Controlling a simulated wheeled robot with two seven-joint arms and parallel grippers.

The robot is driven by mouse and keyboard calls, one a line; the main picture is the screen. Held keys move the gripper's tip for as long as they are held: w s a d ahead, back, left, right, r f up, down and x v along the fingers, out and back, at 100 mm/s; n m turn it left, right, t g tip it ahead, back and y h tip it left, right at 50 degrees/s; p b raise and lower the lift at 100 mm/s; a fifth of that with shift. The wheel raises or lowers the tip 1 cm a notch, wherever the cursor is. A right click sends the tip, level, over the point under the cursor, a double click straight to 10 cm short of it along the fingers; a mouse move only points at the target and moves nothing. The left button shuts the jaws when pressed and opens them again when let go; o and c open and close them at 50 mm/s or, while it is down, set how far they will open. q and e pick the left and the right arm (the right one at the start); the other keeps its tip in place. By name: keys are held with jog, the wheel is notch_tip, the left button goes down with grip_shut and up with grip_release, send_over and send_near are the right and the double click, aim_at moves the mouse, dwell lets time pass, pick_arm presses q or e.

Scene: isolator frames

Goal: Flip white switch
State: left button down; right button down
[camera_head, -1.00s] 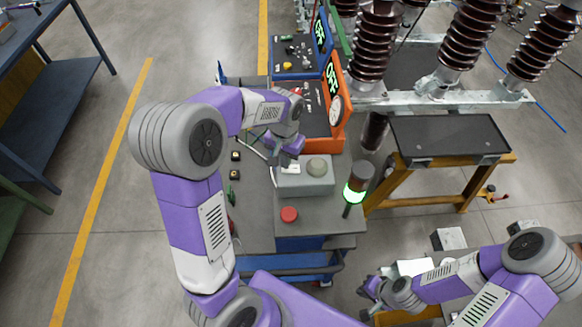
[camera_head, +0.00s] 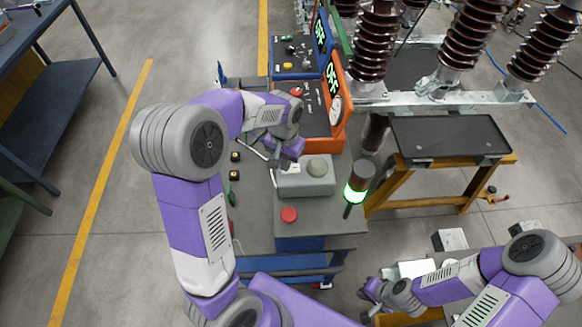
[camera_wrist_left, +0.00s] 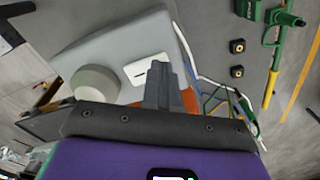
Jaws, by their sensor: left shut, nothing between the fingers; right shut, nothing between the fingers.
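The white switch (camera_wrist_left: 148,70) is a small white plate with a dark slot. It sits on the grey box (camera_wrist_left: 125,45) next to a round grey knob in the left wrist view. The grey box also shows in the head view (camera_head: 308,186), on the workbench. My left gripper (camera_wrist_left: 158,68) is shut and empty, with its fingertips at the side edge of the white plate. I cannot tell whether they touch it. In the head view, my left gripper (camera_head: 277,163) partly covers the switch. My right gripper (camera_head: 367,291) is shut and empty at the lower right, away from the bench.
A red button (camera_head: 289,215) is at the bench's near end. A signal lamp lit green (camera_head: 355,192) stands right of the grey box. An orange panel (camera_head: 335,95) reading OFF stands behind. Loose cables (camera_wrist_left: 210,95) run beside the box.

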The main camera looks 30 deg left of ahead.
pick_arm(q)
jog(key=shift+w+r+p, duration=0.1)
jog(key=shift+r+p, duration=0.6)
notch_tip(320, 180, up, 6)
jog(key=p, duration=0.4)
jog(key=shift+f, duration=0.2)
jog(key=shift+f, duration=0.1)
